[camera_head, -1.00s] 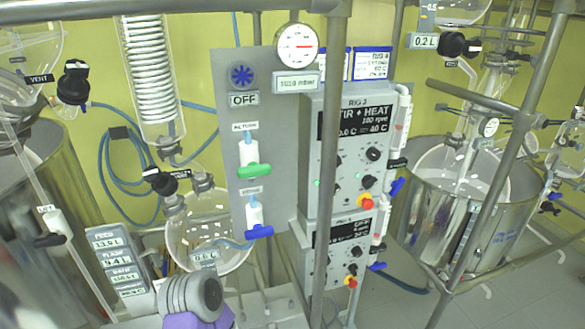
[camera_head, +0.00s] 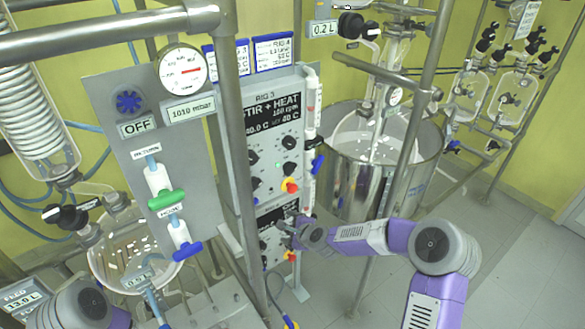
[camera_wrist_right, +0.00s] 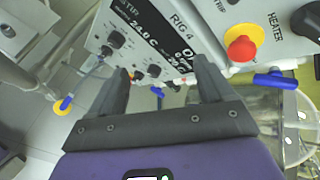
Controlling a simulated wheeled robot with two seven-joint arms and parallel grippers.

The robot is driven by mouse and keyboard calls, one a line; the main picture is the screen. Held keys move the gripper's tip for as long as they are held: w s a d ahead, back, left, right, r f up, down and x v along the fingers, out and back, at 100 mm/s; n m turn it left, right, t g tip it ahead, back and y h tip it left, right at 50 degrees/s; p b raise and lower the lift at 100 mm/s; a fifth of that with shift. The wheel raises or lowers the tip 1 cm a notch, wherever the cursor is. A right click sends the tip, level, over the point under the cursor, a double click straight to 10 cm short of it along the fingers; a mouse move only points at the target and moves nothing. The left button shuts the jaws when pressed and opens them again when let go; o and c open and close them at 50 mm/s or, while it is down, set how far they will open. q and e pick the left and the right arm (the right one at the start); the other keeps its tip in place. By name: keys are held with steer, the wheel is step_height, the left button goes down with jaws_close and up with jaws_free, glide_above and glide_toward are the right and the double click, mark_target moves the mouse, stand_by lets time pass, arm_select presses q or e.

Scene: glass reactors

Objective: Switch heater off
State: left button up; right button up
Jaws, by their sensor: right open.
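The upper control box (camera_head: 272,110), marked RIG 3 with a STIR + HEAT display, has black knobs and a red button on yellow (camera_head: 290,186). Below it is the RIG 4 box (camera_head: 270,212), partly hidden by my right arm. In the right wrist view a HEATER label (camera_wrist_right: 277,25) sits beside a black knob (camera_wrist_right: 308,20) at the top right, outside my fingers. My right gripper (camera_wrist_right: 163,85) is open, its fingers in front of the RIG 4 panel (camera_wrist_right: 150,30) with its knobs (camera_wrist_right: 117,40); I cannot tell if they touch. My left gripper is out of view.
Metal posts (camera_head: 240,150) stand just left of the boxes. A grey panel with a gauge (camera_head: 182,70), an OFF sign (camera_head: 137,127) and valves is further left. A steel vessel (camera_head: 400,180) stands behind right. The floor at right is open.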

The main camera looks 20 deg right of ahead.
mark_target(292, 171)
steer(key=w+d+r+m+t, duration=0.1)
steer(key=w+d+r+m, duration=0.1)
steer(key=r, duration=0.3)
steer(key=w+d+r+m+t+h, duration=0.1)
steer(key=w+d+r+m, duration=0.1)
steer(key=r+m, duration=0.15)
steer(key=w+d+r+m+t, duration=0.1)
steer(key=w+d+r, duration=0.1)
steer(key=r, duration=0.3)
steer(key=shift+m, duration=0.25)
steer(key=shift+a+r+p+x, duration=0.15)
steer(key=shift+p+x, duration=0.5)
steer(key=shift+x, duration=1.2)
steer(key=shift+a+r+p+x, duration=0.15)
steer(key=shift+p+x, duration=0.45)
steer(key=shift+x, duration=1.25)
steer(key=shift+d, duration=0.1)
steer(key=shift+c, duration=0.2)
